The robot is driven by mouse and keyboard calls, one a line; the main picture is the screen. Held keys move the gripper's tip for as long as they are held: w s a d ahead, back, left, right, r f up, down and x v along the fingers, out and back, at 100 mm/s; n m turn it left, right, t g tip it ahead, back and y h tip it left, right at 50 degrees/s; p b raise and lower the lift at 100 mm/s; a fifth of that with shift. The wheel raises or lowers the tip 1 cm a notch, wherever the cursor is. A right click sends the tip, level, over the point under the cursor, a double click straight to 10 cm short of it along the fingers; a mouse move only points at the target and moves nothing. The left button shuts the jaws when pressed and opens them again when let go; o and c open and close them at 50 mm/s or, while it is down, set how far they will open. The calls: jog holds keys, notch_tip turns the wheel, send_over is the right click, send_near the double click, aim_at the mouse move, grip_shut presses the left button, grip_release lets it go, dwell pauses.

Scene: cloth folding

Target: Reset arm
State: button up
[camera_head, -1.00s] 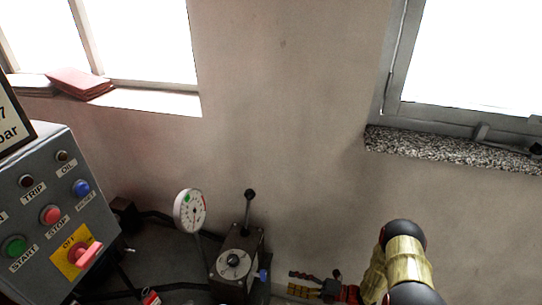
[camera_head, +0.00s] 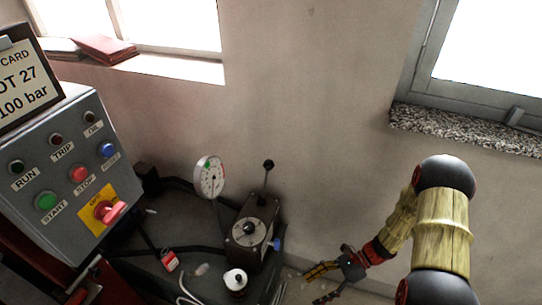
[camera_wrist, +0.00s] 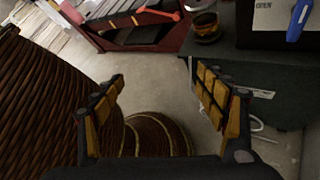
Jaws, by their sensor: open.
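My gripper (camera_head: 330,283) is at the lower right in the head view, with its fingers spread and nothing between them. My arm, with yellow sleeves and black joints, runs down the right side of that view. In the wrist view my gripper (camera_wrist: 160,110) is open, its two yellow-padded fingers wide apart over pale floor. No cloth shows in either view.
A grey control box (camera_head: 70,175) with buttons and a red rotary switch stands at left. A dial gauge (camera_head: 210,177) and a lever block (camera_head: 250,232) stand on a dark bench. A wicker basket (camera_wrist: 45,100) is close at left in the wrist view.

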jog(key=s+d+r+n+t+h, duration=0.1)
jog(key=s+d+r+n+h, duration=0.15)
jog(key=r+n, duration=0.4)
jog(key=s+d+r+n+t+h, duration=0.15)
jog(key=r+n+h, duration=0.25)
jog(key=r, duration=0.5)
jog(key=s+d+r+n+t+h, duration=0.1)
jog(key=d+r+n+h, duration=0.3)
jog(key=r, duration=0.4)
jog(key=s+a+r+n+t, duration=0.1)
jog(key=r+t, duration=0.1)
jog(key=r, duration=0.3)
jog(key=s+a+r+n+t+h, duration=0.1)
jog(key=r+n+t, duration=0.1)
jog(key=r, duration=0.4)
jog(key=s+a+r+n+t, duration=0.1)
jog(key=s+r+t, duration=0.1)
jog(key=r, duration=0.3)
jog(key=shift+a+r+n, duration=0.25)
jog(key=shift+n, duration=0.1)
jog(key=shift+t, duration=0.25)
